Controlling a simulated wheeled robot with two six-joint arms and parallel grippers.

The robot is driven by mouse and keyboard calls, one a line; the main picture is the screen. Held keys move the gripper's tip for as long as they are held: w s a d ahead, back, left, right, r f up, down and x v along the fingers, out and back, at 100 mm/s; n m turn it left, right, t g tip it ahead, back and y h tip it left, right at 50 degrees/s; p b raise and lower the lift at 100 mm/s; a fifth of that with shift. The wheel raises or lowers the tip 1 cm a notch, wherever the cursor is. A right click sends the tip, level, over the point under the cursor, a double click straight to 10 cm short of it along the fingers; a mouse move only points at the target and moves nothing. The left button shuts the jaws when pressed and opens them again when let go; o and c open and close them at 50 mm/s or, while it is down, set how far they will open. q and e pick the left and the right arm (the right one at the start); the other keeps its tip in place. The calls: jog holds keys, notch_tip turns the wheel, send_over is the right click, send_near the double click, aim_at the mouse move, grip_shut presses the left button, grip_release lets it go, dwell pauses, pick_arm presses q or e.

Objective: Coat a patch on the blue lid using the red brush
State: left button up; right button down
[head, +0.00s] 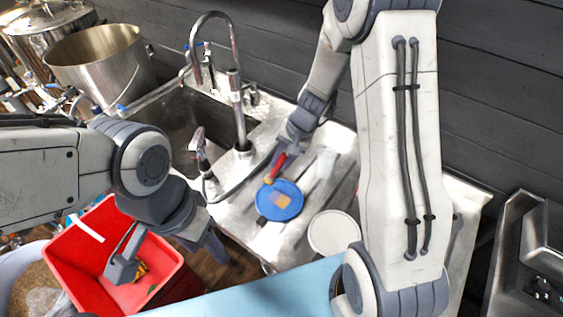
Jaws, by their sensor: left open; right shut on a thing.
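The round blue lid (286,211) lies flat on the metal sink counter, with a small tan-orange patch (279,199) near its middle. My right gripper (287,148) is shut on the red brush (276,167), just behind the lid. The brush slants down to the left, and its lower end overlaps the lid's far edge in the picture; I cannot tell whether it touches. My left gripper (168,258) is open and empty, over the red bin (72,262) and its right side, well left of the lid.
A white round lid (334,232) lies right of the blue lid. The sink (176,126) with its tall faucet (236,100) and a sprayer (199,147) stand behind left. A steel pot (98,68) is farther back. A light blue surface (245,288) lies in front.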

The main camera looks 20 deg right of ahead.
jog(key=shift+r+p, duration=0.8)
jog(key=shift+r, duration=0.45)
jog(key=shift+f, duration=0.1)
jog(key=shift+f+b, duration=0.55)
jog(key=shift+b, duration=0.15)
jog(key=shift+r, duration=0.1)
